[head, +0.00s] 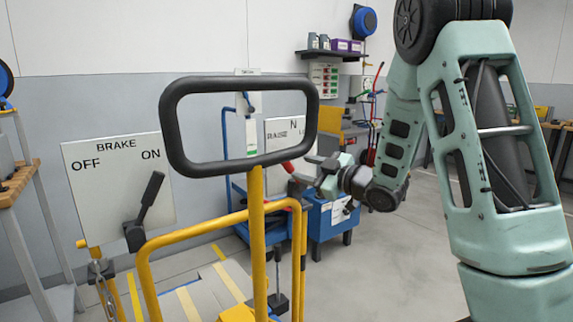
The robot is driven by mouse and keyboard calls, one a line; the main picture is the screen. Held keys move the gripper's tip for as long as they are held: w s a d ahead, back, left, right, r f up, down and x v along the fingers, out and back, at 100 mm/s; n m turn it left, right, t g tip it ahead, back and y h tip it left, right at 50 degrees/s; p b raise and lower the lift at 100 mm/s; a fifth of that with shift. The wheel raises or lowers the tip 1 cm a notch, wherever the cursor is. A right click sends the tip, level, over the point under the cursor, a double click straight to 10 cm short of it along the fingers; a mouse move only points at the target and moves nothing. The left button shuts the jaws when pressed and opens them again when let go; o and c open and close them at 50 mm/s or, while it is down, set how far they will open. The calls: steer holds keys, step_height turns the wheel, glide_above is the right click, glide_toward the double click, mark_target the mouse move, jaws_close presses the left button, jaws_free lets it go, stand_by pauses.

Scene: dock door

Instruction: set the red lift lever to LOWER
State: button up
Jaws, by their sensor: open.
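A black handle loop (170,125) on a yellow post stands in front. A brake plate (85,165) with a black lever (150,195) is at left. Yellow rails (190,236) run below.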

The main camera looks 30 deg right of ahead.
mark_target(290, 164)
steer(key=x, duration=0.7)
steer(key=shift+w+f, duration=0.1)
jaws_close()
